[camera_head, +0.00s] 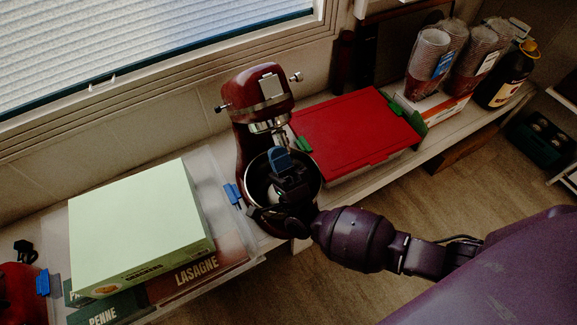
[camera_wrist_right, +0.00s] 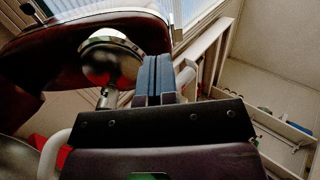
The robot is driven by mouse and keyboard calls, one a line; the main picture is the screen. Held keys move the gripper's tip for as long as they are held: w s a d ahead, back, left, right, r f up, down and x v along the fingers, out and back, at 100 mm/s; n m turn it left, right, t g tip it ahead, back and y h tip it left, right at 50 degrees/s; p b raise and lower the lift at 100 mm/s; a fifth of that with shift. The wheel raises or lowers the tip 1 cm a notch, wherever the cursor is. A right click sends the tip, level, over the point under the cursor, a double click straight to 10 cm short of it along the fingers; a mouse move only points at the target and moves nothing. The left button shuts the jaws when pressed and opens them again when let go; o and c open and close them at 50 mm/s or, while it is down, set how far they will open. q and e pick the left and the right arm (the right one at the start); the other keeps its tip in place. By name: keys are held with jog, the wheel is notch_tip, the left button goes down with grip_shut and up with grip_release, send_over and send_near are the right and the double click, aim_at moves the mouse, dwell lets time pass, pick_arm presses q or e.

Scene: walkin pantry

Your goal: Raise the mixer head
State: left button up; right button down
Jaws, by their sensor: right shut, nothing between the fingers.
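The dark red stand mixer (camera_head: 245,140) stands on the shelf under the window. Its head (camera_head: 262,92) appears tilted up and back, clear of the metal bowl (camera_head: 313,163), whose open top shows below. In the right wrist view the head's red underside (camera_wrist_right: 45,65) and round silver attachment hub (camera_wrist_right: 110,60) are above and left of my fingers. My right gripper (camera_head: 279,158) is over the bowl, in front of and below the head. Its blue fingertips (camera_wrist_right: 154,76) are together and empty. Whether they touch the head is unclear. My left gripper is not in view.
A pale green box (camera_head: 135,225) lies on pasta boxes in a clear bin (camera_head: 228,225) left of the mixer. A red-lidded container (camera_head: 355,130) is close on its right. Stacked cups (camera_head: 430,60) and a dark bottle (camera_head: 507,77) stand farther right. The window is behind.

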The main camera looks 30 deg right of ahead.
aim_at(256, 99)
pick_arm(q)
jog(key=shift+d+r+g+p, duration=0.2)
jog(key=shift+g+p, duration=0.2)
jog(key=shift+p, duration=0.45)
pick_arm(e)
jog(key=x, duration=0.5)
jog(key=shift+w+r, duration=0.2)
jog(key=shift+w, duration=0.05)
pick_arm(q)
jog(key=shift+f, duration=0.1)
